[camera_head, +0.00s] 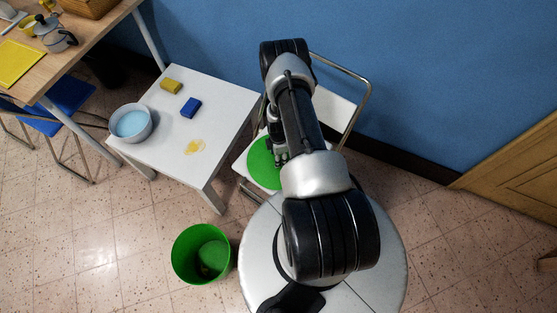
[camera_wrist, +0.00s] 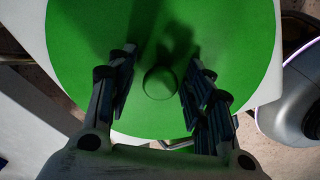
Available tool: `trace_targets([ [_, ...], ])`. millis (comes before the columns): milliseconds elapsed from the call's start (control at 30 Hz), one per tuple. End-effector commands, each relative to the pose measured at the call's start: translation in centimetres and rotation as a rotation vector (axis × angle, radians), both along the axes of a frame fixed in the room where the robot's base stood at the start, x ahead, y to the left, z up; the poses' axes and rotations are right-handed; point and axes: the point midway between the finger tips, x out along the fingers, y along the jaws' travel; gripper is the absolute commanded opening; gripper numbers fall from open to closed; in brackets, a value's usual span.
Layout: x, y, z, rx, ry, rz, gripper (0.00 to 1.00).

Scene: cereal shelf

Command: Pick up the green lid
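The green lid (camera_head: 262,165) is a round flat disc lying on the white seat of a chair beside the low table. My arm covers its right part in the head view. In the wrist view the lid (camera_wrist: 90,40) fills most of the picture, with a round green knob (camera_wrist: 160,83) at its middle. My gripper (camera_wrist: 158,75) is open, with one finger on each side of the knob and clear gaps between. I cannot tell how far above the lid the fingertips are.
The chair (camera_head: 335,108) has a metal-tube frame. The white low table (camera_head: 220,100) holds a bowl of blue liquid (camera_head: 131,123), a yellow sponge (camera_head: 171,86), a blue sponge (camera_head: 190,108) and a yellow spill (camera_head: 195,147). A green bin (camera_head: 202,254) stands on the floor.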

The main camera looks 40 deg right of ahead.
Motion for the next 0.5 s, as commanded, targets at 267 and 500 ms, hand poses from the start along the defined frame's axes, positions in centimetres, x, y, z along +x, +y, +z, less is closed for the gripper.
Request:
trace_targets([
  [267, 0.00, -0.01, 0.01, 0.000, 0.000, 0.000, 0.26],
  [500, -0.04, 0.02, -0.03, 0.000, 0.001, 0.000, 0.10],
])
